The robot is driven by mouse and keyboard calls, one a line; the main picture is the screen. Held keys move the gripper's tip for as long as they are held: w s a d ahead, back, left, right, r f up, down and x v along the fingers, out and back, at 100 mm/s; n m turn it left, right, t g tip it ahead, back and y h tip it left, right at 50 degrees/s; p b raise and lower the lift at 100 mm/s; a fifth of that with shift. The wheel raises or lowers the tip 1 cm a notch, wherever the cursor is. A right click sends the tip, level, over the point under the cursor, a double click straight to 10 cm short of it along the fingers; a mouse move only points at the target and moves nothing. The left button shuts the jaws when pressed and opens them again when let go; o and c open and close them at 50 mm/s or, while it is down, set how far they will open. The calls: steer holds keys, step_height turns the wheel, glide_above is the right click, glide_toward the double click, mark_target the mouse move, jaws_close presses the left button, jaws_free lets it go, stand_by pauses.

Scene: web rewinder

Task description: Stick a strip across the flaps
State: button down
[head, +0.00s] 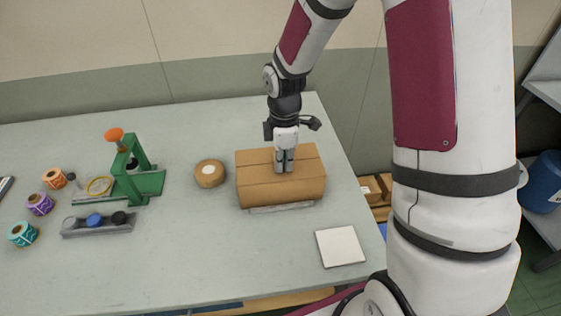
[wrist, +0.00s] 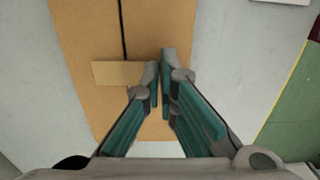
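The brown cardboard box (head: 262,192) sits on the table with its flaps down; the dark seam between them shows in the wrist view (wrist: 122,30). A short, paler tan strip (wrist: 115,74) lies across the seam line on the box top in the wrist view. My gripper (head: 284,163) points down at the box top, its fingertips at or just above it. In the wrist view the fingertips (wrist: 160,68) are close together beside the strip's right end. The left finger hides part of the box there, and I cannot tell whether they touch the strip.
A brown tape roll (head: 209,173) lies left of the box. Further left are a green stand with an orange knob (head: 132,170), a grey tray (head: 98,226) and several coloured spools. A white square pad (head: 340,246) lies front right. The table's front middle is clear.

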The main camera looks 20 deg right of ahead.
steer(key=shift+f, duration=0.3)
stand_by(0.4)
steer(key=shift+c, duration=2)
jaws_free()
steer(key=shift+r, duration=0.1)
steer(key=shift+r+p, duration=1.95)
steer(key=shift+r, duration=1.5)
